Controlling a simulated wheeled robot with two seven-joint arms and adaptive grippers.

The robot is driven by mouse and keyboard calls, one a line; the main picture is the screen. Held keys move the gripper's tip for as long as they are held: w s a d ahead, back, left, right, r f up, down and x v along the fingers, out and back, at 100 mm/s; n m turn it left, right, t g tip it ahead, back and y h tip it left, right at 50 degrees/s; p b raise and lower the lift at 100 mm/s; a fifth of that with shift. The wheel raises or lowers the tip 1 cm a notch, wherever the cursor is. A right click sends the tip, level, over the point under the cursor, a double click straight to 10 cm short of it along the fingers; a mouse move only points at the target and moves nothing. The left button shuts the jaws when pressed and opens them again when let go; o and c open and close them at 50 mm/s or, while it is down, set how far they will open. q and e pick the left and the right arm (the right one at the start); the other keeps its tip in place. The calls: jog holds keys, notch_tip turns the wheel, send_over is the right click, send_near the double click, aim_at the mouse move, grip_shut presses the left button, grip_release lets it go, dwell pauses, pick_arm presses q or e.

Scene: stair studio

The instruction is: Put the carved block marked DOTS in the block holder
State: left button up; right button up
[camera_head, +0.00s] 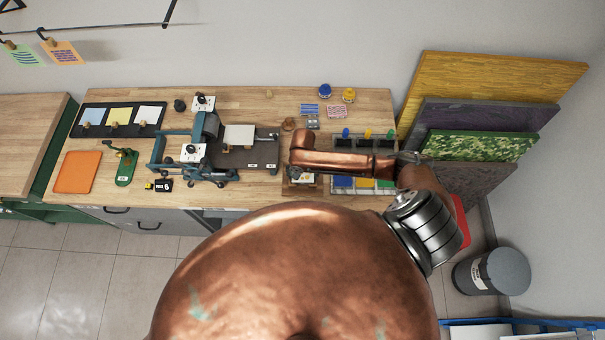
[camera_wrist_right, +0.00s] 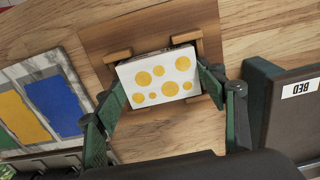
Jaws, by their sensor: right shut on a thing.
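The block with yellow dots on a white face (camera_wrist_right: 158,80) is between the green fingers of my right gripper (camera_wrist_right: 160,76) in the right wrist view. The fingers are shut on its two sides. Behind the block is the block holder (camera_wrist_right: 118,56), a darker wooden plate with raised wooden corner pieces around it. The block appears within or just above these corners; I cannot tell if it touches the plate. In the head view the holder area is small near the bench's front edge, partly hidden by my right arm. My left gripper is not in view.
A dark press bed labelled BED (camera_wrist_right: 296,95) stands close right of the gripper. A tray with blue and yellow panels (camera_wrist_right: 50,105) lies to the left. In the head view the press (camera_head: 205,135), orange mat (camera_head: 77,172) and green clamp tool (camera_head: 125,165) occupy the bench.

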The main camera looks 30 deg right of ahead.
jog(key=o, duration=1.3)
jog(key=shift+c, duration=0.2)
notch_tip(320, 180, up, 3)
jog(key=p, duration=0.3)
jog(key=shift+r+p, duration=0.4)
jog(key=shift+r, duration=2.1)
